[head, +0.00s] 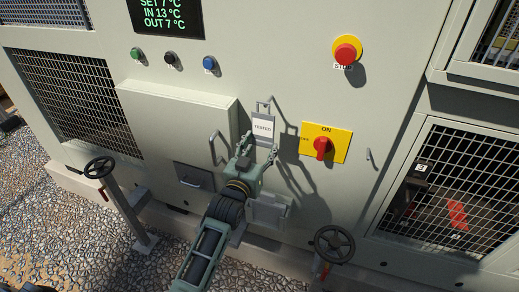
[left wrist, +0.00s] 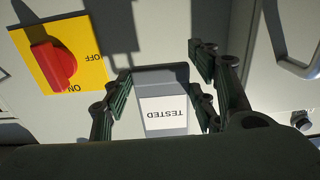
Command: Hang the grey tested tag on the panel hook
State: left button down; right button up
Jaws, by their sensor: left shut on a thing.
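The grey tested tag (head: 263,127), with a white "TESTED" label and a loop at its top, is upright in front of the cabinet panel in the head view. In the left wrist view the tag (left wrist: 163,105) appears upside down between the fingers. My left gripper (head: 260,145) is shut on the tag from below; it also shows in the left wrist view (left wrist: 160,95). A small grey hook (head: 369,156) sticks out of the panel, right of the yellow switch plate. The tag is to the left of this hook. My right gripper is not in view.
The yellow plate with a red rotary switch (head: 321,147) lies between tag and hook. A box door with a handle (head: 217,147) is left of the tag. A red stop button (head: 346,52) is above. Handwheels (head: 334,245) stand low in front.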

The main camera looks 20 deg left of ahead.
pick_arm(q)
jog(key=shift+w+d+b, duration=0.1)
jog(key=shift+w+b, duration=0.8)
jog(key=shift+w, duration=1.3)
jog(key=shift+f, duration=0.1)
jog(key=shift+f+b, duration=0.35)
jog(key=shift+f, duration=0.15)
jog(key=c, duration=0.6)
grip_release()
jog(key=shift+c, duration=0.2)
jog(key=shift+o, duration=0.3)
jog(key=o, duration=0.4)
